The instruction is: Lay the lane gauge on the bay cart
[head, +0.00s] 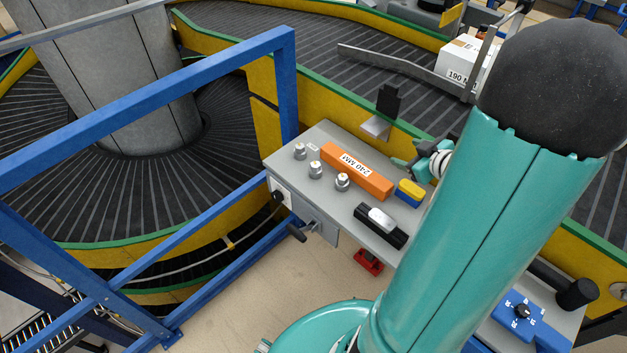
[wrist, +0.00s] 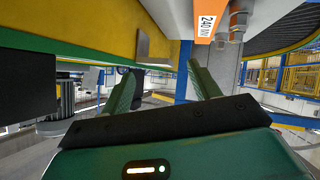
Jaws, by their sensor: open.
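The lane gauge appears to be the orange bar (head: 357,171) with a white "240 MM" label. It lies on a grey top (head: 300,170) beside the conveyor; I cannot tell whether this top is the bay cart. The bar's end (wrist: 206,20) also shows at the top of the wrist view. My gripper (head: 414,155) is partly hidden behind my arm in the head view, to the right of the bar and apart from it. In the wrist view its two green fingers (wrist: 163,85) are spread, with nothing between them.
Several metal knobs (head: 315,169), a yellow-and-blue block (head: 409,192) and a black-and-silver item (head: 380,224) share the grey top. A blue rail frame (head: 150,85) stands at left. A white carton (head: 462,62) rests on the conveyor. A blue control box (head: 520,318) is at lower right.

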